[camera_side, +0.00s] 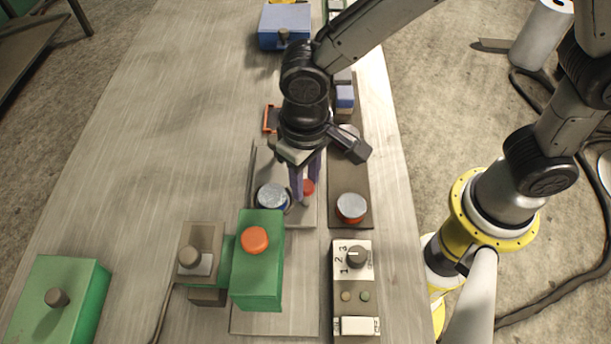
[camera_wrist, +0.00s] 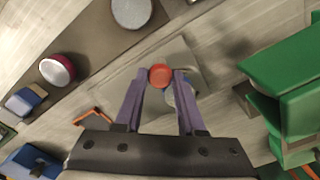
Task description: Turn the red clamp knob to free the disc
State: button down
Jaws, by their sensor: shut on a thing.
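The red clamp knob (camera_side: 308,187) sits on a grey plate beside a silver disc with a blue rim (camera_side: 273,197). My gripper (camera_side: 304,198) points down at the knob, its purple fingers partly covering it in the side view. In the wrist view the fingers of my gripper (camera_wrist: 161,72) are on either side of the round red knob (camera_wrist: 160,75), shut on it. The blue-rimmed disc (camera_wrist: 184,93) is mostly hidden behind one finger there. I cannot tell how far the knob is turned.
A green machine with an orange button (camera_side: 254,240) stands close in front of the plate. A red-rimmed disc (camera_side: 350,207) sits on a dark strip to the right, above a numbered dial panel (camera_side: 353,257). A blue box (camera_side: 285,27) is at the back. The table's left middle is clear.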

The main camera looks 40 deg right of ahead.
aim_at(306, 184)
jog(key=shift+w+r+m, duration=0.1)
jog(key=shift+m, duration=0.5)
jog(key=c, duration=0.5)
grip_release()
notch_tip(306, 184, up, 14)
dwell(0.3)
